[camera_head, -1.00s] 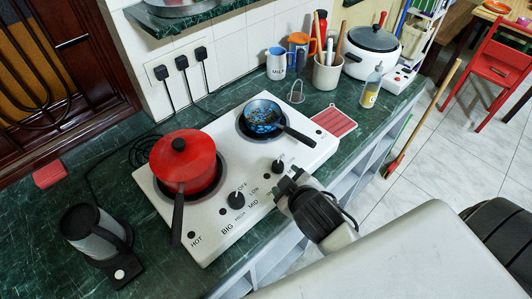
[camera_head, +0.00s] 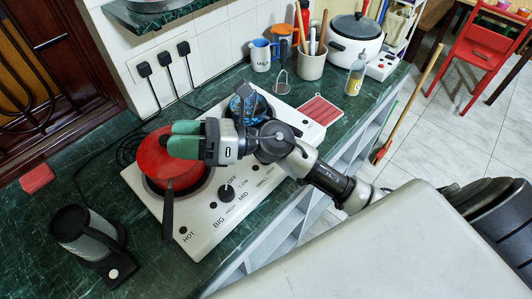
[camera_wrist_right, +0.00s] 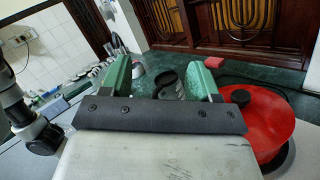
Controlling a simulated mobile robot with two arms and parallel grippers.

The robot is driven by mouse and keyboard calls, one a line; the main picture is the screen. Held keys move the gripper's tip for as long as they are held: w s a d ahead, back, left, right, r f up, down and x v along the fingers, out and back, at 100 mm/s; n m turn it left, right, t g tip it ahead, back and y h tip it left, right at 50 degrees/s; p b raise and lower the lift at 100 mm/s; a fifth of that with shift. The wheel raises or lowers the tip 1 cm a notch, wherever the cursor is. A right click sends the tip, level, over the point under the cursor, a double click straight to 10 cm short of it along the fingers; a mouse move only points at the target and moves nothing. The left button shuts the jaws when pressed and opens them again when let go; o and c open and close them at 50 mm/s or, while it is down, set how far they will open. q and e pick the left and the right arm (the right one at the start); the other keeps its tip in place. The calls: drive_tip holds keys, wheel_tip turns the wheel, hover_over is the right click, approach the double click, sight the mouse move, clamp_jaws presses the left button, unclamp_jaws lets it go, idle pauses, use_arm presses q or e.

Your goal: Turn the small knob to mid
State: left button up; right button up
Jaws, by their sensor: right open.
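The white two-burner stove (camera_head: 205,220) stands on the green counter. Its black big knob (camera_head: 227,191) shows upright near the front edge, by the BIG label. The small knob is hidden behind my right wrist; part of the SMALL label shows beside it. My right gripper (camera_head: 180,137), with green fingers, is over the red pot (camera_head: 160,165) in the head view, pointing left. In the right wrist view my right gripper (camera_wrist_right: 160,80) is open, with nothing between its fingers. My left gripper is out of view.
A blue pan (camera_head: 250,106) sits on the rear burner, partly behind my arm. A black and grey kettle (camera_head: 84,232) stands at left. A white cooker (camera_head: 355,40), a utensil holder (camera_head: 311,65) and a bottle (camera_head: 356,77) stand at the back right. Bare counter shows at front left.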

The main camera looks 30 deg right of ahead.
wheel_tip(320, 180, down, 8)
drive_tip(key=d+f+n+g+h, duration=0.1)
drive_tip(key=d+n+g+h, duration=0.2)
drive_tip(key=n+g+h, duration=0.65)
drive_tip(key=w+d+f+n+t+h, duration=0.1)
drive_tip(key=w+d+n+h, duration=0.1)
drive_tip(key=d+h, duration=0.45)
drive_tip(key=w+d+f+n+t+h, duration=0.1)
drive_tip(key=w+d+n+h, duration=0.15)
drive_tip(key=d, duration=0.65)
drive_tip(key=shift+m+h, duration=0.3)
drive_tip(key=shift+h, duration=0.05)
drive_tip(key=f, duration=0.3)
drive_tip(key=f+p, duration=0.1)
drive_tip(key=f, duration=0.2)
drive_tip(key=s+f+p, duration=0.1)
drive_tip(key=f, duration=0.2)
drive_tip(key=shift+w+f, duration=0.1)
drive_tip(key=shift+f, duration=0.65)
drive_tip(key=c, duration=0.9)
